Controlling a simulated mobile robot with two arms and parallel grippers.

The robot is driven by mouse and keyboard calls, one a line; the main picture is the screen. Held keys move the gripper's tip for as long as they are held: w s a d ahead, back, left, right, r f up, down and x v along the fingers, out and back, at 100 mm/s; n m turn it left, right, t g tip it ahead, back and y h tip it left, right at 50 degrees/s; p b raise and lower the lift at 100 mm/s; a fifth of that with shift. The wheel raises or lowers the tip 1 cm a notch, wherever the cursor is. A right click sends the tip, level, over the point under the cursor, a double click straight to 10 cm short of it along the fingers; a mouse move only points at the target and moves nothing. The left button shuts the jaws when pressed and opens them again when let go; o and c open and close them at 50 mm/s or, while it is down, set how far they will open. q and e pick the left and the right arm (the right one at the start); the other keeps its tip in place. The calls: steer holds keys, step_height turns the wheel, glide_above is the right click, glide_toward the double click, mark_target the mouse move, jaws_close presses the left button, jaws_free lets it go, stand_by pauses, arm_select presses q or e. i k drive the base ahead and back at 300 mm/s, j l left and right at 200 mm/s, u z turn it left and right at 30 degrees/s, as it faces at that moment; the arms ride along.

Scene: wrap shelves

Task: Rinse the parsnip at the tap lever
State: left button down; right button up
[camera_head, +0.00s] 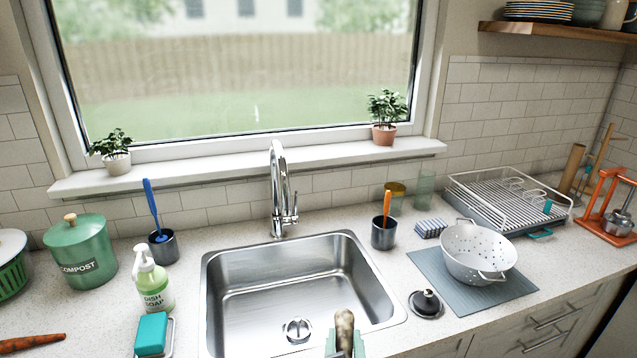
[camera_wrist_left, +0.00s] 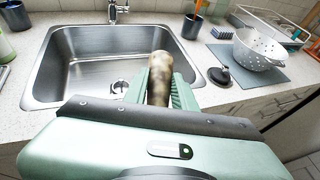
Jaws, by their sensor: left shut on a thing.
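The parsnip (camera_head: 344,322) is pale with dark brown dirt patches. It stands roughly upright in my left gripper (camera_head: 345,347), which is shut on it at the sink's front edge, at the bottom of the head view. In the left wrist view the parsnip (camera_wrist_left: 160,68) rises between the green fingers of the left gripper (camera_wrist_left: 160,90); its lower part is hidden. The chrome tap (camera_head: 278,185) stands behind the sink (camera_head: 290,280), with its lever (camera_head: 294,208) on the right side. No water shows. The tap's base also shows in the left wrist view (camera_wrist_left: 117,14). My right gripper is out of view.
The steel basin is empty, with a drain (camera_head: 298,328). Soap bottle (camera_head: 152,282), sponge (camera_head: 152,334) and brush cup (camera_head: 163,245) stand to its left. Another cup (camera_head: 384,234), a stopper (camera_head: 426,303) and a white colander (camera_head: 478,255) on a mat stand to its right.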

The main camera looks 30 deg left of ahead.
mark_target(295, 218)
steer(key=i+u, duration=0.15)
steer(key=u, duration=0.25)
steer(key=i+l+u, duration=0.1)
steer(key=u, duration=0.3)
steer(key=i+l+u, duration=0.15)
steer(key=u, duration=0.25)
